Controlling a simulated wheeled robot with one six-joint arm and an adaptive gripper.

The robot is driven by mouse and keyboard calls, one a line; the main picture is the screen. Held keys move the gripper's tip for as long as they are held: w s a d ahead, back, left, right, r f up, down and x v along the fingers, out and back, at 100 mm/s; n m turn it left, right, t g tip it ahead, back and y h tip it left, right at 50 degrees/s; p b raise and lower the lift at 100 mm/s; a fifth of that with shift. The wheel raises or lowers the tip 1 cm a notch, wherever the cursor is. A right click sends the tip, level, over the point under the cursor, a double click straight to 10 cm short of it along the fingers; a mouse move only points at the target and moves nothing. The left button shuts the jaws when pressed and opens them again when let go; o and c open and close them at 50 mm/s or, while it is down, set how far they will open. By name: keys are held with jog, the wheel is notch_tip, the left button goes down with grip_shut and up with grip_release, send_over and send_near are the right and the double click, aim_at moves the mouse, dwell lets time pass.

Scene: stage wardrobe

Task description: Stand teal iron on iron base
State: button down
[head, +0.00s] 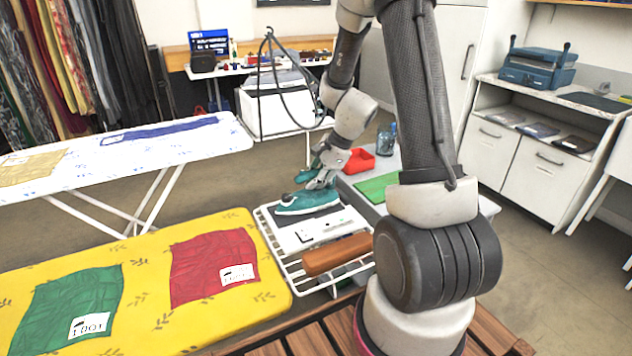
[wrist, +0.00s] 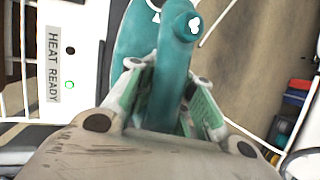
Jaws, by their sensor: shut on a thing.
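The teal iron (head: 306,203) is held upright-side-up over the iron base (head: 318,238), a white unit with a dark plate, in the head view. It appears to rest on or just above the dark plate; I cannot tell whether it touches. My gripper (head: 322,180) is shut on the iron's handle from above. In the wrist view the teal handle (wrist: 172,75) runs between my two fingers (wrist: 166,105). The base (wrist: 62,30) shows there at the left with its "HEAT READY" label. The iron's underside is hidden.
A white wire rack (head: 275,243) surrounds the base, with a brown roll (head: 338,254) at its front. The yellow ironing board (head: 140,285) with red and green cloths lies at left. A red tray (head: 358,160) and green mat (head: 377,188) lie behind at right.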

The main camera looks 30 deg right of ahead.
jog(key=c, duration=1.2)
grip_release()
jog(key=shift+c, duration=0.2)
jog(key=a+v, duration=0.1)
jog(key=v, duration=1.2)
jog(key=s+a+r+n+h, duration=0.1)
jog(key=s+r+n, duration=0.3)
jog(key=s+n, duration=0.2)
jog(key=s+a+r+n+h, duration=0.1)
jog(key=s+r+n, duration=0.3)
jog(key=s, duration=0.5)
jog(key=s+a+r+n+t+h, duration=0.1)
jog(key=s+r+n+h, duration=0.1)
jog(key=s+r+n, duration=0.2)
jog(key=s+n, duration=0.3)
jog(key=n, duration=0.1)
jog(key=shift+s+n, duration=0.2)
jog(key=shift+n, duration=0.2)
jog(key=shift+a, duration=0.1)
